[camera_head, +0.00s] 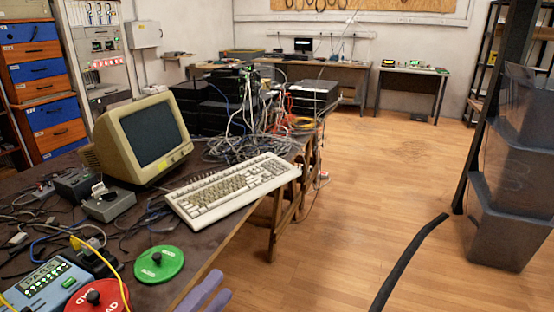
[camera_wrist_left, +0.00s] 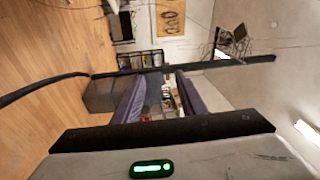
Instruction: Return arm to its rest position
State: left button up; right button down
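My left gripper (camera_head: 212,284) shows at the bottom of the head view, with only its two purple fingertips in sight. It is just off the table's front edge, right of the green disc (camera_head: 158,264). In the left wrist view the two purple fingers (camera_wrist_left: 162,95) stand apart, with nothing held between them. The rest of the left arm is hidden below the head view's frame. My right gripper is in neither view.
The table (camera_head: 205,245) holds a red disc (camera_head: 97,297), a blue-grey device (camera_head: 48,285), a keyboard (camera_head: 228,188), a monitor (camera_head: 142,137) and tangled cables. Dark bins (camera_head: 510,180) stand at right. The wooden floor (camera_head: 380,180) between is mostly open.

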pick_arm(q)
jog(key=s+a+f+n+g+y, duration=0.2)
jog(key=s+a+f+n+y, duration=0.15)
jog(key=f+n, duration=0.45)
jog(key=s+a+f+n+g+y, duration=0.2)
jog(key=s+f+n+y, duration=0.15)
jog(key=f+n, duration=0.5)
jog(key=s+d+f+n+g+y, duration=0.1)
jog(key=s+f+n+g, duration=0.3)
jog(key=s+f, duration=0.5)
notch_tip(320, 180, down, 2)
jog(key=shift+s+f+n, duration=0.15)
jog(key=shift+s+n, duration=0.05)
jog(key=shift+n, duration=0.15)
jog(key=shift+c, duration=0.3)
jog(key=shift+c, duration=0.6)
